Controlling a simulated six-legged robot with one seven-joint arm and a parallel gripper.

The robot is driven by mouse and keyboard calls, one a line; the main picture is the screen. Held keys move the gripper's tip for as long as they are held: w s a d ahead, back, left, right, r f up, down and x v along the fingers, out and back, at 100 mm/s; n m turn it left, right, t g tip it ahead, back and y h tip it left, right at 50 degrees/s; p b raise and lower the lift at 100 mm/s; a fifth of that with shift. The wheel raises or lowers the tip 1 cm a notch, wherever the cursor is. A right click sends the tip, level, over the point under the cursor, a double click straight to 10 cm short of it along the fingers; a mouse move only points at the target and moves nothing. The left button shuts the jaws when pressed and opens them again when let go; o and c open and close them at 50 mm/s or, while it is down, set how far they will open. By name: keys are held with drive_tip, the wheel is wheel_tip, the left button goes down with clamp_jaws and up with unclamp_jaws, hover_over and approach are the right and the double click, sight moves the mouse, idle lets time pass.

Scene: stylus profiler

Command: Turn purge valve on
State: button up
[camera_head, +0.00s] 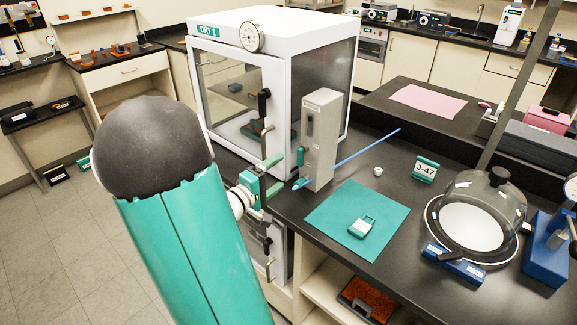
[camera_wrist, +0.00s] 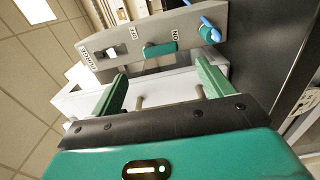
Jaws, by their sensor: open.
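The purge valve is on a grey box (camera_head: 322,130) beside the dry cabinet. In the wrist view its grey panel (camera_wrist: 108,47) bears a PURGE label, a second label that seems to read OFF, and an ON label. A short green lever (camera_wrist: 160,49) sits on the panel below these two labels; I cannot tell which setting it marks. My gripper (camera_wrist: 160,72) is open and empty, its two green fingers pointing at the panel, one to each side of the lever and apart from it. In the head view my gripper (camera_head: 270,175) is just left of the box's lower part.
A white cabinet (camera_head: 268,25) marked DRY 1 stands close behind the box. A blue tube (camera_head: 365,146) runs from the box's base over the dark bench. A green mat (camera_head: 330,222) with a small padlock-like item, and a glass dome (camera_head: 480,205), lie to the right.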

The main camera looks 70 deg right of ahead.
drive_tip(key=v, duration=0.5)
drive_tip(key=shift+w+a, duration=0.15)
drive_tip(key=shift+a, duration=0.1)
